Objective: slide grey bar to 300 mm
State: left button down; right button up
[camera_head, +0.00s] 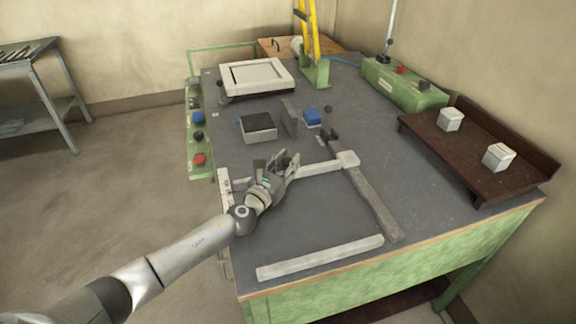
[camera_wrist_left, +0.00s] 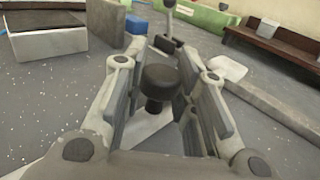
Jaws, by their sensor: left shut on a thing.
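A grey bar (camera_head: 322,168) lies across the bench, running from the scale side at the left to a light block on a long rail (camera_head: 372,198) at the right. My left gripper (camera_head: 285,165) is over the bar's middle and hides part of it. In the left wrist view the gripper (camera_wrist_left: 160,95) is shut on a dark round knob (camera_wrist_left: 160,80) that stands up from the bar (camera_wrist_left: 150,133). A white scale strip (camera_head: 224,182) runs along the bench's left edge; its numbers are too small to read. My right gripper is not in view.
A loose light bar (camera_head: 320,257) lies along the bench's front. A dark-topped block (camera_head: 258,127), an upright grey plate (camera_head: 289,117) and a blue block (camera_head: 312,117) stand behind the gripper. A brown tray (camera_head: 470,152) with two white cubes is at the right.

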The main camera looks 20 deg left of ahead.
pick_arm(q)
jog(key=w, duration=0.1)
jog(key=w+a+b, duration=0.1)
jog(key=w+a, duration=0.1)
jog(key=shift+w+a+b, duration=0.25)
jog(key=shift+w+b, duration=0.05)
jog(key=shift+w, duration=0.15)
jog(key=c, duration=1.3)
grip_release()
jog(key=shift+r, duration=0.1)
jog(key=shift+o, duration=0.9)
